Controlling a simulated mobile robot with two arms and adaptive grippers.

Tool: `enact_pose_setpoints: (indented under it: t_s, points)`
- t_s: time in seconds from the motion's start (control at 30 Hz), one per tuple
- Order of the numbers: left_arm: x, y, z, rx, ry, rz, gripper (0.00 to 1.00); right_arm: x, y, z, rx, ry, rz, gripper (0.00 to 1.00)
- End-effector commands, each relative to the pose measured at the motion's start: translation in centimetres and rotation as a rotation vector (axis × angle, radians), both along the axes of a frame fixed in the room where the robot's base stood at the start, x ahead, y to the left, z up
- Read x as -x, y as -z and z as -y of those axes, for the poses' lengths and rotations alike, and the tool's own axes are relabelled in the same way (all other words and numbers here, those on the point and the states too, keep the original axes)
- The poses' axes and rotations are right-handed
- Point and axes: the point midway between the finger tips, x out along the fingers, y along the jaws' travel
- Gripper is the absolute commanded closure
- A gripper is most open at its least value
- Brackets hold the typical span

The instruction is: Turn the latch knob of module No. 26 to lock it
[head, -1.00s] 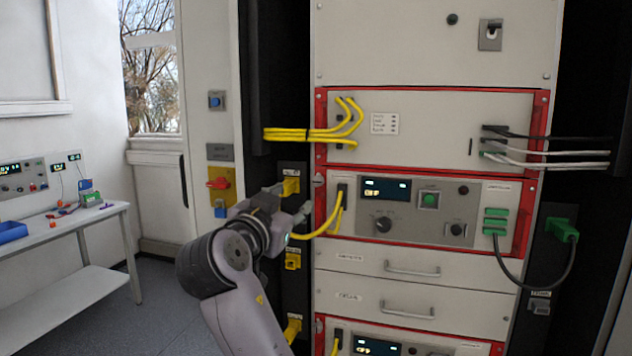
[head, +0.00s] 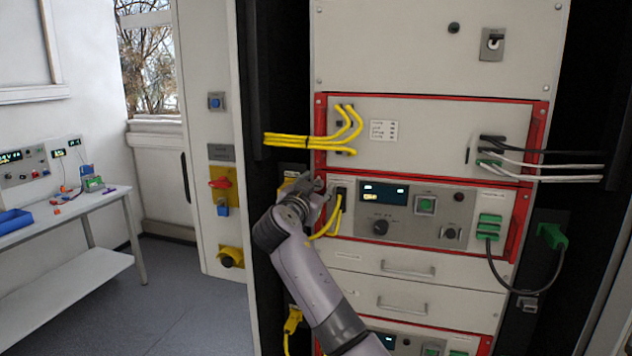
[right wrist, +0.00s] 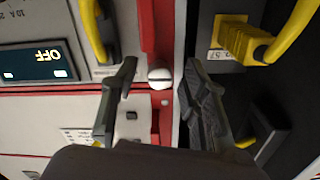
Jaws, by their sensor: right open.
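The right gripper (head: 318,190) is open at the left edge of the module with the dark display (head: 384,193). In the right wrist view, its two fingers (right wrist: 160,72) stand on either side of a round, light latch knob (right wrist: 160,77). The knob sits on the red frame (right wrist: 148,30), and its slot runs roughly left to right in that view. I see gaps between the knob and both fingers. In the head view the gripper largely hides the knob. No number 26 is readable. The left gripper is out of view.
Yellow cables (head: 334,222) plug into the module close beside the gripper. A yellow connector (right wrist: 240,38) lies to the right of the fingers in the wrist view. Another module (head: 430,125) with yellow cables is above. A workbench (head: 70,215) stands far left.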

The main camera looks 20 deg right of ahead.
Motion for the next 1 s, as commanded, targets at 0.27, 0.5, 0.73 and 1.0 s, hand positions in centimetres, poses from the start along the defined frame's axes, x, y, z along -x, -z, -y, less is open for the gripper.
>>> enact_pose_setpoints:
  t_s: [0.27, 0.5, 0.73, 1.0]
  points:
    - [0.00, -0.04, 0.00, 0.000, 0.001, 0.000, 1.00, -0.14, 0.06, 0.10, 0.000, 0.000, 0.000, 0.59]
    - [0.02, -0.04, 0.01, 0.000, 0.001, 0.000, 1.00, -0.12, 0.06, 0.09, 0.000, 0.000, -0.001, 0.74]
    - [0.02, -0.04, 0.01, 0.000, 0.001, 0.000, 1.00, -0.11, 0.07, 0.07, 0.000, 0.000, -0.001, 0.89]
    - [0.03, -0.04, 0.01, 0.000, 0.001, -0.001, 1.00, -0.11, 0.08, 0.06, 0.000, 0.000, -0.001, 1.00]
